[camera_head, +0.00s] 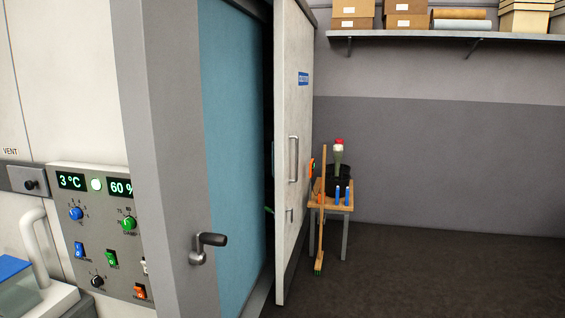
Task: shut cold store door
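A white door panel (294,115) with a vertical bar handle (293,158) and a small blue sign (303,79) stands in the middle of the head view, seen at a steep angle. The sign is too small to read. Left of it is a teal panel (232,140), edged by a wide grey upright (165,150) with a dark lever handle (207,246). A dark narrow gap shows between the teal panel and the white panel. I cannot tell for certain which panel is the cold store door. Neither of my grippers is in view.
A control panel (105,235) with knobs, switches and displays is on the left wall. A small wooden table (335,206) with a dark bucket (337,185) and a leaning broom (322,215) stands behind right. A shelf (440,37) holds boxes. The floor (440,275) at right is clear.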

